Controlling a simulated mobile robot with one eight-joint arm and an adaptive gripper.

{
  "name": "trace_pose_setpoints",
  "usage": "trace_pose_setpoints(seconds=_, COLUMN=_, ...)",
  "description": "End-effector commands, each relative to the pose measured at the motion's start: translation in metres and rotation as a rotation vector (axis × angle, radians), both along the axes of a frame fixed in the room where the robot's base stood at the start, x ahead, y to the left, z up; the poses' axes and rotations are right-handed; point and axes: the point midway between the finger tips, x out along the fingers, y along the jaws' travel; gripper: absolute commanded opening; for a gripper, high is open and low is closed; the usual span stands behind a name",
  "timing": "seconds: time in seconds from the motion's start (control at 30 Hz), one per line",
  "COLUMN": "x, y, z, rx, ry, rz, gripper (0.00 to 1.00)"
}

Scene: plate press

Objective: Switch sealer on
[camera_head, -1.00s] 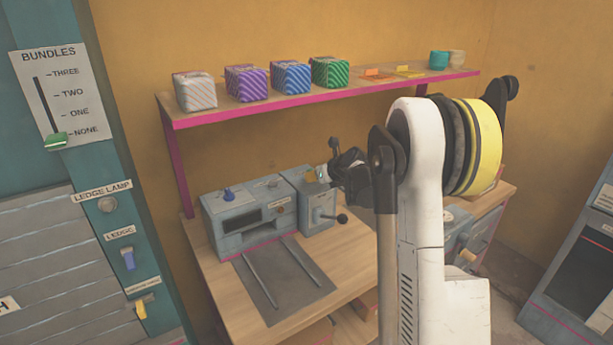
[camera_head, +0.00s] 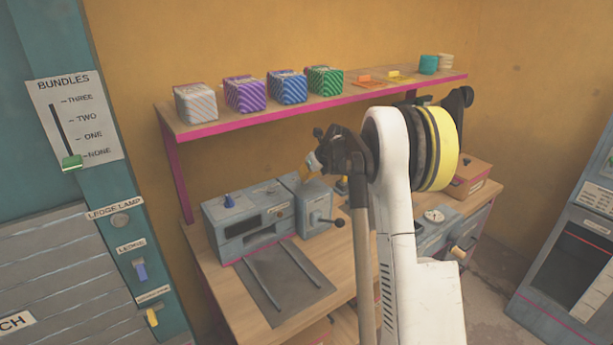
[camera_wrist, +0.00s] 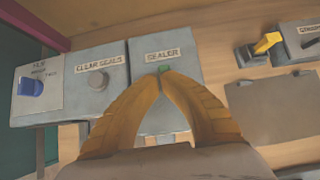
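The sealer is a blue-grey box (camera_head: 314,208) on the bench with a black-knobbed lever on its right side. In the wrist view its top (camera_wrist: 182,55) carries a SEALER label with a small green part (camera_wrist: 165,70) just below it. My gripper (camera_wrist: 161,77) has its yellow-orange fingers drawn together, tips close to the green part. Whether they touch it I cannot tell. No object shows between the fingers. In the head view my gripper (camera_head: 308,166) is above the box, partly hidden by my wrist. The fingers hide part of the sealer's front.
Left of the sealer is a box with a blue knob (camera_head: 228,198) and a CLEAR SEALS button (camera_wrist: 97,81). A dark mat with two rails (camera_head: 275,287) lies in front. A shelf (camera_head: 210,129) with striped packs runs above. A yellow switch (camera_wrist: 267,42) is at right in the wrist view.

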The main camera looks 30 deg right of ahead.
Motion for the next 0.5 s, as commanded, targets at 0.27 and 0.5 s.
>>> trace_pose_setpoints(seconds=0.27, x=0.0035, y=0.0005, z=0.0020, rx=0.000, ry=-0.001, rz=0.000, gripper=0.00)
trace_pose_setpoints(seconds=0.5, x=0.0059, y=0.0007, z=0.0031, rx=0.000, ry=-0.001, rz=0.000, gripper=0.00)
